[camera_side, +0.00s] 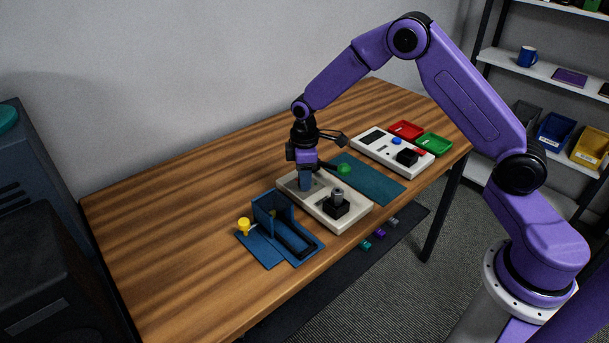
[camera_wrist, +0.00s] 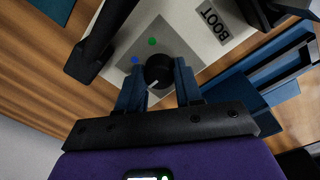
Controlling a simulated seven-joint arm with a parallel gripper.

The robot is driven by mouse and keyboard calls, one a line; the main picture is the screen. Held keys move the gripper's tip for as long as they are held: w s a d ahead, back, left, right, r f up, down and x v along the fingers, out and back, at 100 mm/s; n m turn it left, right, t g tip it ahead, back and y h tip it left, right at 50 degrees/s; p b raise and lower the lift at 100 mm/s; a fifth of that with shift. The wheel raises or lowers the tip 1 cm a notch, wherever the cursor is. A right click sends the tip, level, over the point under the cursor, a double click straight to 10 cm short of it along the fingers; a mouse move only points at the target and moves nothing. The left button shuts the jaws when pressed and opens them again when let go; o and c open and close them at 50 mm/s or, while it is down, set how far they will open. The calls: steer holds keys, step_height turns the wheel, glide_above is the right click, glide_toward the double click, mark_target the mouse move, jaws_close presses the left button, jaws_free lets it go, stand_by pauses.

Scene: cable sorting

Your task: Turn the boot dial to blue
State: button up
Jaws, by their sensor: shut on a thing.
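The boot dial (camera_wrist: 159,70) is a round black knob with a pale pointer line, on a grey plate (camera_wrist: 178,42) beside a BOOT label (camera_wrist: 212,20). A green dot (camera_wrist: 152,41) and a blue dot (camera_wrist: 134,60) show beside the dial. The pointer line is toward the picture's lower left, past the blue dot and not on it. My gripper (camera_wrist: 159,84) is shut on the dial, one blue finger on each side. In the side view my gripper (camera_side: 305,186) points down at the left end of the cream box (camera_side: 325,212); the dial is hidden there.
A black block with a grey knob (camera_side: 338,196) stands on the same box. A blue fixture (camera_side: 285,225) with a yellow knob (camera_side: 244,225) is in front. Behind are a teal mat (camera_side: 375,182), another cream box (camera_side: 372,150), and red (camera_side: 405,129) and green (camera_side: 434,143) trays. The table's left is clear.

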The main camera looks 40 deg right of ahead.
steer(key=m, duration=0.6)
steer(key=shift+a, duration=0.1)
steer(key=m, duration=0.5)
steer(key=shift+m, duration=0.4)
stand_by(0.3)
steer(key=o, duration=1)
steer(key=shift+o, duration=0.2)
steer(key=shift+r, duration=0.15)
step_height(320, 180, up, 17)
steer(key=shift+a, duration=0.3)
steer(key=shift+r, duration=0.1)
